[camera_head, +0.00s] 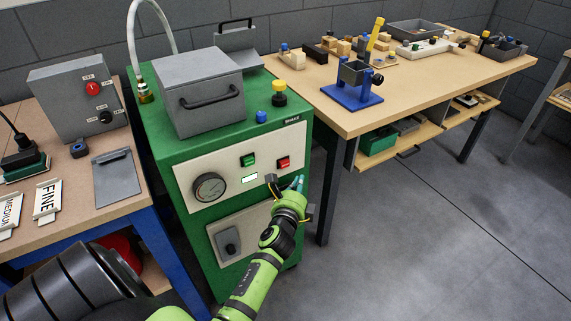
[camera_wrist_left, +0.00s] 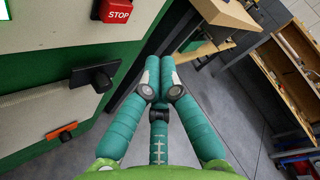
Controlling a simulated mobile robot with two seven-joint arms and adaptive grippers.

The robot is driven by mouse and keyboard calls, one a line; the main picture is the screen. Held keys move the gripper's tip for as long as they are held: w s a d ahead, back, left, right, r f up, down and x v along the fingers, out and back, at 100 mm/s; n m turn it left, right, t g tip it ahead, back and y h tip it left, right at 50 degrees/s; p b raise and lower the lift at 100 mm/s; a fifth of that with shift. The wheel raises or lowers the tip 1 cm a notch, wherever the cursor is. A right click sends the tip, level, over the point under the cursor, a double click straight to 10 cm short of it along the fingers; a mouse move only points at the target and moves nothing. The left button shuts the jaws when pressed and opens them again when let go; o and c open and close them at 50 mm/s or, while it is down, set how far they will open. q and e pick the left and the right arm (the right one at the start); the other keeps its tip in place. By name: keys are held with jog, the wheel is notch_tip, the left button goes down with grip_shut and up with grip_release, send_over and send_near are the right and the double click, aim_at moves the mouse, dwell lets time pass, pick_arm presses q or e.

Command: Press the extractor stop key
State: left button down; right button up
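The red STOP key (camera_head: 284,163) is on the cream front panel (camera_head: 206,161) of the green cabinet (camera_head: 170,151). It shows closely at the top left of the left wrist view (camera_wrist_left: 118,11), with STOP in white letters. My left gripper (camera_head: 299,182) is at the panel's right edge, a little below and right of the key in the head view. In the wrist view its teal fingers (camera_wrist_left: 159,66) meet at the tips, with nothing seen between them. I see no contact with the key. My right gripper is out of view.
A green key (camera_head: 248,160), a lit display (camera_head: 250,178) and a gauge (camera_head: 209,187) share the panel.

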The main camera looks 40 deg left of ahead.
pick_arm(q)
jog(key=shift+w+a, duration=0.3)
jog(key=shift+a, duration=0.4)
jog(key=shift+w+a, duration=0.25)
jog(key=shift+a, duration=0.4)
jog(key=shift+w+a, duration=0.3)
jog(key=shift+a, duration=0.4)
jog(key=shift+w+a, duration=0.15)
jog(key=shift+a, duration=0.2)
jog(key=shift+w+a, duration=0.2)
jog(key=shift+a, duration=0.3)
dwell(0.7)
jog(key=shift+d, duration=0.1)
jog(key=shift+s+d, duration=0.35)
jog(key=shift+d, duration=0.4)
jog(key=shift+s+d, duration=0.35)
jog(key=shift+d, duration=0.45)
jog(key=shift+s+d, duration=0.3)
jog(key=shift+d, duration=0.45)
jog(key=shift+s+d, duration=0.35)
jog(key=shift+d, duration=0.45)
